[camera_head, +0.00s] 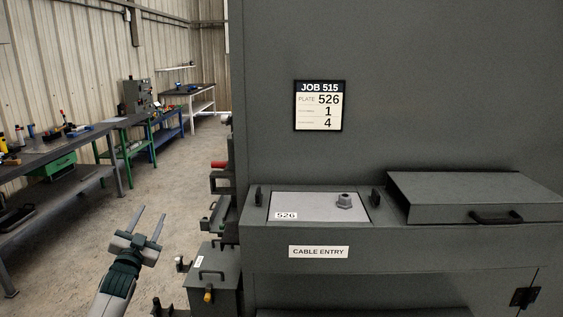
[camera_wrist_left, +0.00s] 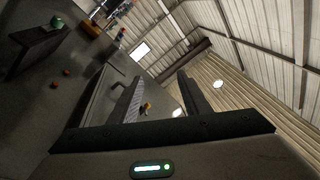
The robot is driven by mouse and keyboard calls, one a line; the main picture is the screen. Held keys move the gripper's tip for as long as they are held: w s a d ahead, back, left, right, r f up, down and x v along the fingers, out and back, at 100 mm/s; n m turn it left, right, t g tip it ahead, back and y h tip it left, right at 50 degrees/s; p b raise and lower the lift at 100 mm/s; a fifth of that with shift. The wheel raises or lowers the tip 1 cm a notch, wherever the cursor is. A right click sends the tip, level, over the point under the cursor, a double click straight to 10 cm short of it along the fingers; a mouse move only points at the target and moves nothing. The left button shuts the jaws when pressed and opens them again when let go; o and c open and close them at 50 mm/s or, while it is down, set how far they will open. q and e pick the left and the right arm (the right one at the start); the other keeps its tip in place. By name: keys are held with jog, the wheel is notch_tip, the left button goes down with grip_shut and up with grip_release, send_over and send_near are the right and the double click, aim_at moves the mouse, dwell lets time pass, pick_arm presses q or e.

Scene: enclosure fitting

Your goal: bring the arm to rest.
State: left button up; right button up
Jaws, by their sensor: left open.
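My left gripper (camera_head: 148,225) is open and empty in the head view. It points up over the floor, left of the grey enclosure (camera_head: 400,90) and apart from it. In the left wrist view its two fingers (camera_wrist_left: 158,98) stand apart with nothing held between them. A light plate (camera_head: 311,206) marked 526 lies on the cable entry ledge, with a grey hex fitting (camera_head: 344,201) standing on its right part. A job card (camera_head: 319,106) on the enclosure reads JOB 515, plate 526, then 1 and 4. My right gripper does not show.
A dark lidded box (camera_head: 475,190) with a handle sits right of the plate. A small grey cabinet (camera_head: 213,278) and several bracket-like parts stand between my left gripper and the enclosure. Workbenches (camera_head: 60,150) with tools line the left wall. The floor (camera_head: 170,185) around the gripper looks clear.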

pick_arm(q)
jog(key=s+d+f+n+g, duration=0.1)
jog(key=s+f+g, duration=0.2)
jog(key=f, duration=1.1)
jog(key=s+f+n+g, duration=0.2)
jog(key=s+f+g, duration=0.1)
jog(key=f, duration=1.1)
jog(key=s+d+f+g, duration=0.2)
jog(key=s+f, duration=0.7)
jog(key=f, duration=0.4)
jog(key=s+d+f+g, duration=0.2)
jog(key=s+f, duration=0.8)
jog(key=f, duration=0.3)
jog(key=s+d+f+g, duration=0.2)
jog(key=s+f+g, duration=0.1)
jog(key=s+f, duration=0.8)
jog(key=s+d+f+g, duration=0.2)
jog(key=s+f, duration=0.4)
jog(key=s, duration=0.9)
jog(key=s+d+f+g, duration=0.1)
jog(key=s+f, duration=0.1)
jog(key=s, duration=0.7)
jog(key=s+d+f+g, duration=0.2)
jog(key=s, duration=0.8)
jog(key=s+d+f+g, duration=0.1)
jog(key=s+d+f, duration=0.1)
jog(key=s, duration=0.8)
jog(key=shift+s+f+g, duration=0.15)
jog(key=shift+f+g, duration=0.15)
jog(key=shift+f, duration=0.25)
